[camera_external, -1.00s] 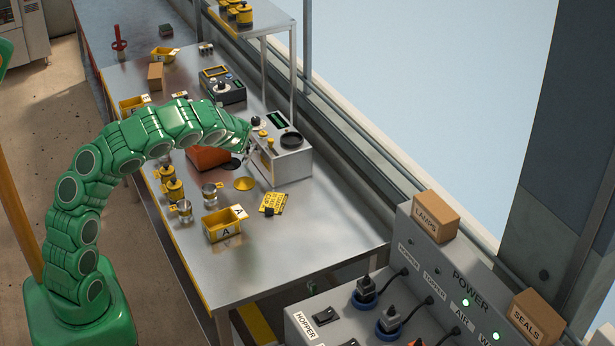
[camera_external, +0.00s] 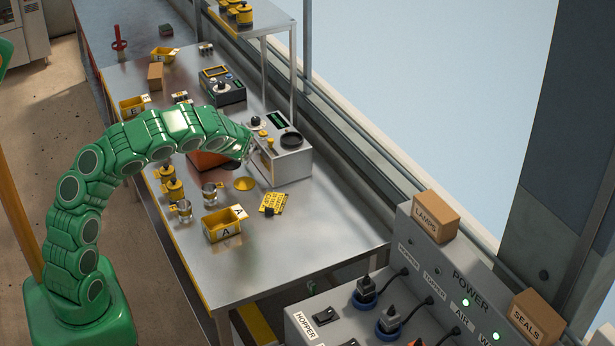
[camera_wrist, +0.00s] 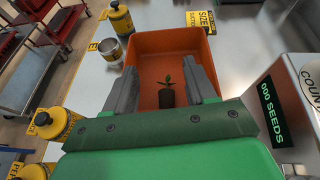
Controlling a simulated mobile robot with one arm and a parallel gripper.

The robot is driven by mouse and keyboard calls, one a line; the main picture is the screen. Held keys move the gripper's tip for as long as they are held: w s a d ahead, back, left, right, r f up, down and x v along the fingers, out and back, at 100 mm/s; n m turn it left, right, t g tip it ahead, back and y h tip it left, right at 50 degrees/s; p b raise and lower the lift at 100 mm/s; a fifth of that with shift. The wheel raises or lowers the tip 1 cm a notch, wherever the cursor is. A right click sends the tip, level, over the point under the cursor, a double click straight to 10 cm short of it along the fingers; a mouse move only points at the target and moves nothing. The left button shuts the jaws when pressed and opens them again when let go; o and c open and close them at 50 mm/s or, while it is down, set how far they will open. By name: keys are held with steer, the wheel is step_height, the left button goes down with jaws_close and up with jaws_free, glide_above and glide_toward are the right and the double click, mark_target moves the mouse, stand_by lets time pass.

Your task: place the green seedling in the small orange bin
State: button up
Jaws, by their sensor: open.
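The green seedling (camera_wrist: 167,91), with small leaves and a dark plug, stands inside the orange bin (camera_wrist: 143,42) in the wrist view. The bin also shows in the external view (camera_external: 208,160), partly hidden by my arm. My gripper (camera_wrist: 159,68) is open, its two grey fingers spread over the bin. The seedling shows between the fingers, with a visible gap on each side; nothing is held. In the external view the fingers are hard to make out and the seedling is hidden.
The seed counter (camera_external: 284,160) stands close right of the bin. A metal cup (camera_wrist: 110,48) and yellow-topped bottles (camera_wrist: 56,122) stand left of it. A yellow bin marked A (camera_external: 223,228) and a yellow card (camera_external: 273,202) lie nearer. The table's front end is clear.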

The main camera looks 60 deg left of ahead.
steer(key=shift+d+r, duration=0.25)
steer(key=shift+r, duration=0.1)
steer(key=v, duration=1.1)
steer(key=shift+d, duration=0.25)
